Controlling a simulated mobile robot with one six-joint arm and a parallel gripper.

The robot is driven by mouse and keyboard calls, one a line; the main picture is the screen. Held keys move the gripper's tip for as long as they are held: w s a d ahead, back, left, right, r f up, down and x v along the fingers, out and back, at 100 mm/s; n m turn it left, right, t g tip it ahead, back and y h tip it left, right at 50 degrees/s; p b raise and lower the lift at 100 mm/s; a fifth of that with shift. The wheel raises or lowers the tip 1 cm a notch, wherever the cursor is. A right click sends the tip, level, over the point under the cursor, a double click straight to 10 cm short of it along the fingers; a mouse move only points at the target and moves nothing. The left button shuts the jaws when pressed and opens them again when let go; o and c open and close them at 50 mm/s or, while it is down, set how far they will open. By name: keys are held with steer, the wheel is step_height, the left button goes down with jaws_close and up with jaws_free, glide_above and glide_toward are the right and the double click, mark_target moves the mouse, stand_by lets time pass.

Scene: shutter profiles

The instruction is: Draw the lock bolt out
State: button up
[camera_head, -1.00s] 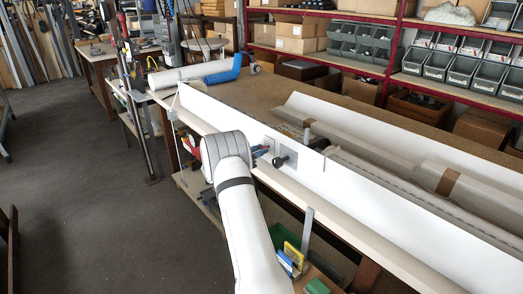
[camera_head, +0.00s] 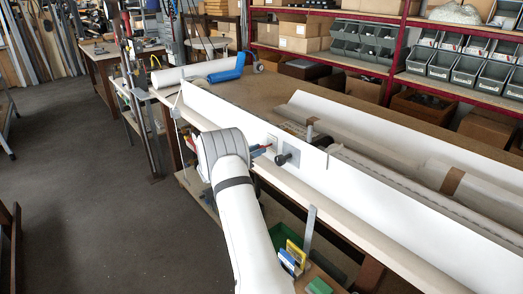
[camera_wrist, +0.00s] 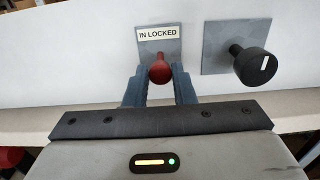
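The red knob (camera_head: 268,146) shows only in part in the head view, by the fingers. To its right a black knob (camera_wrist: 256,66) with a white mark stands on a second grey plate (camera_wrist: 217,40); it also shows in the head view (camera_head: 283,159).
The profile lies along a bench (camera_head: 258,92) with a wrapped roll (camera_head: 430,178) behind it. A grey upright strip (camera_head: 309,228) and small yellow and blue boxes (camera_head: 293,254) stand below. Bin shelves (camera_head: 470,60) are at the back; open floor (camera_head: 90,200) lies left.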

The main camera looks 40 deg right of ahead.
steer(key=o, duration=0.4)
steer(key=shift+a, duration=0.15)
steer(key=shift+o, duration=0.2)
steer(key=a+b, duration=0.1)
steer(key=a, duration=0.6)
steer(key=shift+s+a, duration=0.25)
steer(key=shift+a, duration=0.15)
